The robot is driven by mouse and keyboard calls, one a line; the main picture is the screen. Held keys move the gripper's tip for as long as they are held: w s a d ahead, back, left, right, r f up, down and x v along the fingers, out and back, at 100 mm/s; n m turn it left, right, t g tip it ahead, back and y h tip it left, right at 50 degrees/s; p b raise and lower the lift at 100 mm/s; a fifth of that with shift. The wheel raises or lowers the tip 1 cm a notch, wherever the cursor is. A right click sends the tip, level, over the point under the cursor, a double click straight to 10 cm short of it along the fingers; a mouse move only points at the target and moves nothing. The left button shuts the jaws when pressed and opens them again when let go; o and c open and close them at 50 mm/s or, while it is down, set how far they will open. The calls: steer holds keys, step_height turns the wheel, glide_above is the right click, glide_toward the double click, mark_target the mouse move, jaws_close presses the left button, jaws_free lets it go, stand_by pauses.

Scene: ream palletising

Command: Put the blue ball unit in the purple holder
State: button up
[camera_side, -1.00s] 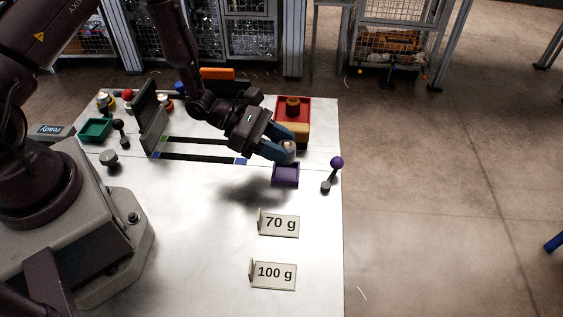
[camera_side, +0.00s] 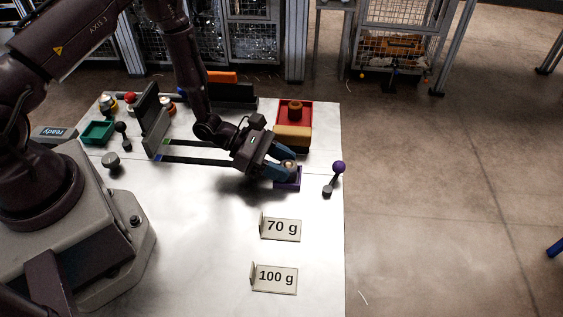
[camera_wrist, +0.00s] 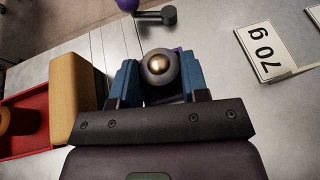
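The ball unit, a grey ball with a brassy top (camera_side: 289,166), sits between the blue fingers of my gripper (camera_side: 283,163). It also shows in the wrist view (camera_wrist: 160,66), with a finger close against each side; I see no clear blue on the ball itself. The purple holder (camera_side: 289,185) is a small open box directly under the ball and fingertips. In the wrist view only a purple edge (camera_wrist: 179,51) shows behind the ball. The ball's underside is hidden, so I cannot tell whether it rests on the holder's floor.
A purple-knobbed lever (camera_side: 338,167) stands just right of the holder. A red tray (camera_side: 308,108) with a tan block (camera_side: 292,136) lies behind. The 70 g sign (camera_side: 281,228) and 100 g sign (camera_side: 275,278) stand in front, with clear table to their left.

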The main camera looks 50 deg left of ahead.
steer(key=shift+o, duration=0.2)
steer(key=shift+r, duration=0.15)
steer(key=shift+o, duration=0.3)
steer(key=v, duration=1.2)
steer(key=s+r+m+y, duration=0.3)
steer(key=s+r+m, duration=0.1)
steer(key=r+m, duration=0.4)
steer(key=s+r+m+g+y, duration=0.1)
steer(key=s+r+m+y, duration=0.3)
steer(key=r+m, duration=0.4)
steer(key=s+r+m+g+y, duration=0.1)
steer(key=s+r+m+y, duration=0.3)
steer(key=r+m, duration=0.4)
step_height(320, 180, up, 5)
steer(key=shift+s+d+f+m, duration=0.2)
steer(key=shift+s+d+m, duration=0.25)
steer(key=shift+s, duration=0.25)
